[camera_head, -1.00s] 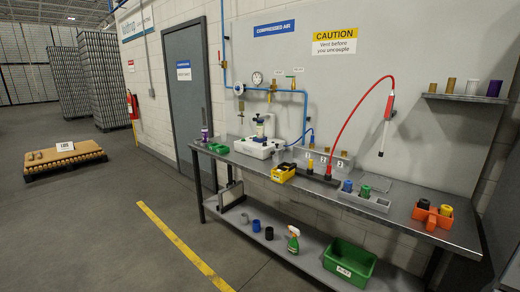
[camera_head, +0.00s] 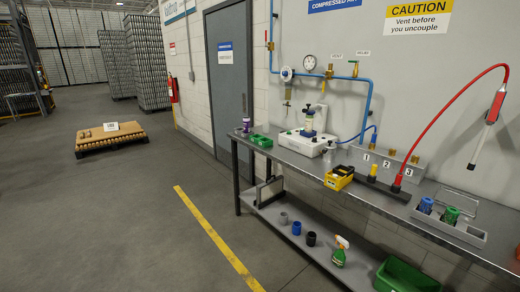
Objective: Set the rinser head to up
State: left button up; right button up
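A white bench unit (camera_head: 290,141) stands on the left half of the steel workbench (camera_head: 405,205). A small upright bottle-like part with a dark blue band (camera_head: 308,123) stands on it, with a thin post behind. To the right, a red hose (camera_head: 436,127) arches up from the bench to a red-handled wand (camera_head: 495,108), which hangs with its pale tip pointing down. I cannot tell for sure which of these is the rinser head. Neither of my grippers is in view.
A yellow tool holder (camera_head: 339,178), a numbered grey block (camera_head: 371,154) and a grey tray (camera_head: 440,229) with blue and green fittings sit on the bench. The lower shelf holds cups, a spray bottle (camera_head: 339,252) and a green bin (camera_head: 405,277).

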aim_at(311, 110)
jog(key=i+j+u, duration=0.1)
jog(key=i+u, duration=0.35)
jog(key=i, duration=0.4)
jog(key=i+j+z, duration=0.15)
jog(key=i, duration=0.75)
jog(key=i+j+z, duration=0.1)
jog(key=i+z, duration=0.3)
jog(key=i+j+z, duration=0.15)
jog(key=i+z, duration=0.15)
jog(key=z, duration=0.15)
jog(key=i+j+z, duration=0.6)
jog(key=z, duration=0.25)
jog(key=i+j+z, duration=0.2)
jog(key=j, duration=0.15)
jog(key=j+z, duration=0.15)
jog(key=j, duration=0.2)
